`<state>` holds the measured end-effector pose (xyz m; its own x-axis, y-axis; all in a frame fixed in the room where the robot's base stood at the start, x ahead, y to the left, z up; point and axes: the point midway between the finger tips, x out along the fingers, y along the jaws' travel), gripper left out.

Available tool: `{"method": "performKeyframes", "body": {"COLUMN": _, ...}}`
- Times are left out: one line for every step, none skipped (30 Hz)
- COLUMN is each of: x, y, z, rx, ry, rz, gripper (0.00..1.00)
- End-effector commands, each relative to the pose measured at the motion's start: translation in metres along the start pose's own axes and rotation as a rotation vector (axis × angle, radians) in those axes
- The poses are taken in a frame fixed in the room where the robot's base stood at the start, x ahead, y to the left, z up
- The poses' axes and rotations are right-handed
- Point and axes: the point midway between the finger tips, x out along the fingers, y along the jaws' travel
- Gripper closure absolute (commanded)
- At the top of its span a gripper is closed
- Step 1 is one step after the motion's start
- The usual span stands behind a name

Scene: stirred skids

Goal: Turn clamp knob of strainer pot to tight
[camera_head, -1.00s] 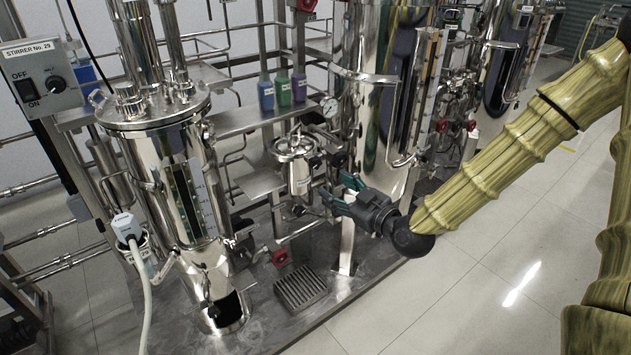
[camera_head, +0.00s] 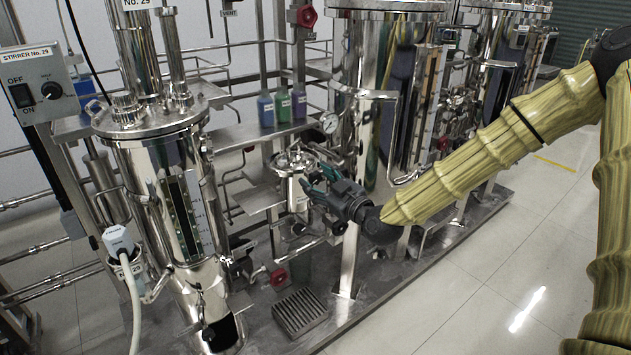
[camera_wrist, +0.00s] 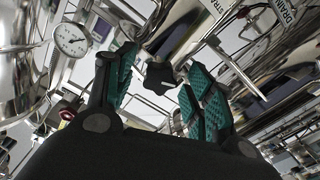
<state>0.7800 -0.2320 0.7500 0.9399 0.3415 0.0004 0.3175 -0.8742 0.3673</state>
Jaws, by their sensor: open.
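The strainer pot (camera_head: 296,187) is a small shiny steel vessel with a lid, on a steel shelf in the middle of the head view. A black lobed clamp knob (camera_wrist: 160,78) with a pale line on its face shows in the wrist view, in front of a steel body. My gripper (camera_head: 318,183) is at the right side of the pot. In the wrist view my gripper (camera_wrist: 160,88) is open, its teal-padded fingers left and right of the knob, with visible gaps. I cannot make out the knob in the head view.
A pressure gauge (camera_head: 330,123) is close behind my gripper. A tall steel vessel (camera_head: 165,190) stands at left, and another (camera_head: 375,110) behind my gripper. Coloured bottles (camera_head: 283,106) stand on the shelf behind. Pipes and a red valve (camera_head: 279,277) lie below. Floor at right is clear.

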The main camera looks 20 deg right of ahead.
Motion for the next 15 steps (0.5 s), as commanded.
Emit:
{"method": "performKeyframes", "body": {"x": 0.004, "y": 0.0, "z": 0.001, "rx": -0.001, "ry": 0.0, "rz": 0.0, "gripper": 0.47}}
{"method": "performKeyframes", "body": {"x": 0.007, "y": 0.0, "z": 0.001, "rx": 0.0, "ry": 0.0, "rz": 0.0, "gripper": 0.47}}
{"method": "performKeyframes", "body": {"x": 0.009, "y": 0.0, "z": 0.001, "rx": 0.0, "ry": 0.0, "rz": -0.001, "gripper": 0.47}}
{"method": "performKeyframes", "body": {"x": 0.011, "y": 0.0, "z": 0.0, "rx": 0.0, "ry": 0.0, "rz": -0.001, "gripper": 0.47}}
{"method": "performKeyframes", "body": {"x": 0.012, "y": 0.0, "z": 0.0, "rx": 0.0, "ry": 0.0, "rz": -0.001, "gripper": 0.47}}
{"method": "performKeyframes", "body": {"x": 0.013, "y": 0.0, "z": 0.0, "rx": 0.0, "ry": 0.0, "rz": 0.0, "gripper": 0.47}}
{"method": "performKeyframes", "body": {"x": 0.014, "y": 0.0, "z": 0.0, "rx": 0.0, "ry": 0.0, "rz": 0.0, "gripper": 0.47}}
{"method": "performKeyframes", "body": {"x": 0.014, "y": 0.0, "z": 0.0, "rx": 0.001, "ry": 0.0, "rz": 0.0, "gripper": 0.47}}
{"method": "performKeyframes", "body": {"x": 0.015, "y": 0.0, "z": 0.0, "rx": 0.001, "ry": 0.0, "rz": 0.0, "gripper": 0.47}}
{"method": "performKeyframes", "body": {"x": 0.015, "y": 0.0, "z": 0.0, "rx": 0.001, "ry": 0.0, "rz": 0.0, "gripper": 0.47}}
{"method": "performKeyframes", "body": {"x": 0.015, "y": 0.0, "z": 0.0, "rx": 0.001, "ry": 0.0, "rz": 0.0, "gripper": 0.47}}
{"method": "performKeyframes", "body": {"x": 0.015, "y": 0.0, "z": 0.0, "rx": 0.001, "ry": 0.0, "rz": 0.0, "gripper": 0.47}}
{"method": "performKeyframes", "body": {"x": 0.015, "y": 0.0, "z": 0.0, "rx": 0.001, "ry": 0.0, "rz": 0.0, "gripper": 0.47}}
{"method": "performKeyframes", "body": {"x": 0.015, "y": 0.0, "z": 0.0, "rx": 0.001, "ry": 0.0, "rz": 0.0, "gripper": 0.47}}
{"method": "performKeyframes", "body": {"x": 0.014, "y": 0.0, "z": 0.0, "rx": 0.001, "ry": 0.0, "rz": 0.0, "gripper": 0.47}}
